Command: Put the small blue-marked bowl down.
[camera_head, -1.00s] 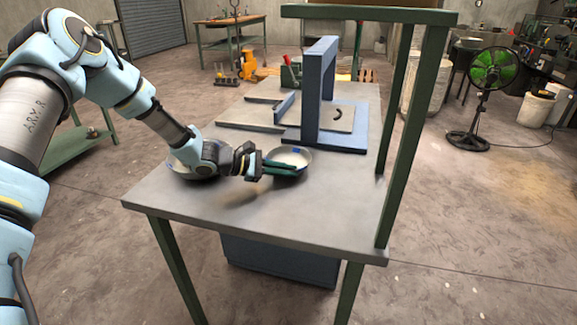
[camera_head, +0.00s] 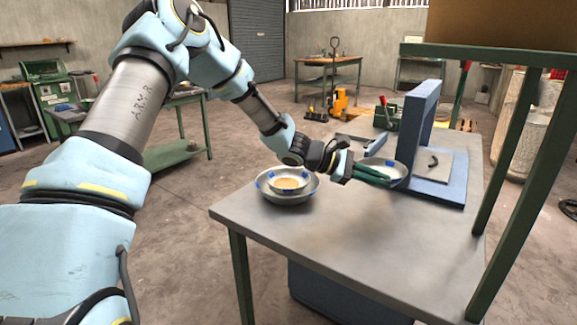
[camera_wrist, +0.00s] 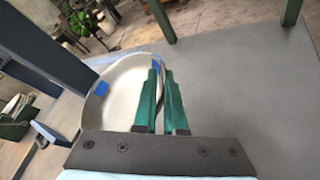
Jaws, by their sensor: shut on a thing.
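A small pale bowl (camera_head: 383,163) with blue marks is at my gripper, on the near left side of the blue frame on the table. My gripper (camera_head: 388,180) has green fingers, shut on the bowl's rim. In the wrist view, the bowl (camera_wrist: 115,88) looks tilted, with one finger inside the rim and the other outside; the gripper (camera_wrist: 161,72) hides part of it. I cannot tell whether the bowl touches the table. Another blue-marked bowl (camera_head: 288,173), brownish inside, sits in a wider dish (camera_head: 290,198) at the table's left edge.
The blue upright frame (camera_head: 413,120) stands close beyond the held bowl. The grey table (camera_head: 370,235) is clear in front. A green post structure (camera_head: 500,160) rises at the right edge. A green cart (camera_head: 175,152) stands behind my arm.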

